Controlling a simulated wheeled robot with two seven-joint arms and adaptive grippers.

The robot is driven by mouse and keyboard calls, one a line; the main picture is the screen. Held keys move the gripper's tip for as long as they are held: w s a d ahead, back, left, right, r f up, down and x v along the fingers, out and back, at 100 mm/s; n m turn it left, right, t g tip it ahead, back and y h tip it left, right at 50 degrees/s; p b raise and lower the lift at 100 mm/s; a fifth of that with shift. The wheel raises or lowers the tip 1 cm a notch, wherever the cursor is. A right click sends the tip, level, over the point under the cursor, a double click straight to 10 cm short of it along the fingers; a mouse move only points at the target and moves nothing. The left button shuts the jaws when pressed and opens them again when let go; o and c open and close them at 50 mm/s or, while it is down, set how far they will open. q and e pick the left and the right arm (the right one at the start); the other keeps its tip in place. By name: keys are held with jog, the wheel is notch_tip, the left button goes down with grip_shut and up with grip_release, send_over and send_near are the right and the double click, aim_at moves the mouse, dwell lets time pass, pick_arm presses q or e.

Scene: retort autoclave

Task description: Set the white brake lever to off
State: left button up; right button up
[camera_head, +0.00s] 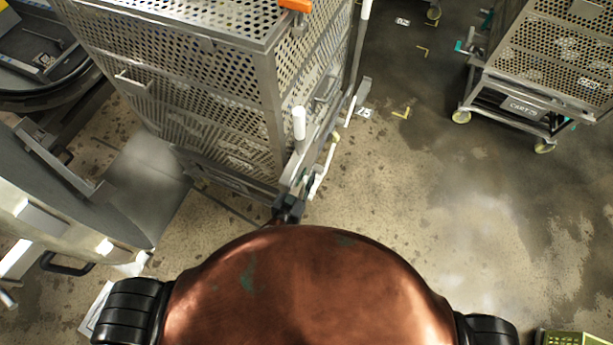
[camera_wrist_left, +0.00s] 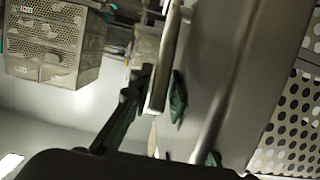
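A white upright handle (camera_head: 299,122) stands at the near corner of the perforated metal cart. A thin white rod (camera_head: 322,172) slants down along the cart's lower right side; I cannot tell which of the two is the brake lever. My left gripper (camera_head: 289,208) is at the foot of that corner, just below and left of the rod's lower end. Its fingers are small and dark there, so their opening is unclear. In the left wrist view a metal bar (camera_wrist_left: 166,60) and a pale rod (camera_wrist_left: 153,137) show close ahead. My right gripper is out of view.
The perforated cart (camera_head: 200,95) fills the upper left. A second cart (camera_head: 555,60) stands at the upper right and also shows in the left wrist view (camera_wrist_left: 55,40). Grey machinery (camera_head: 60,190) is at the left. The floor to the right (camera_head: 430,190) is clear.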

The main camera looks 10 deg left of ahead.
pick_arm(q)
jog(key=shift+o, duration=1.4)
jog(key=shift+f, duration=0.1)
jog(key=v, duration=0.8)
jog(key=shift+c, duration=0.3)
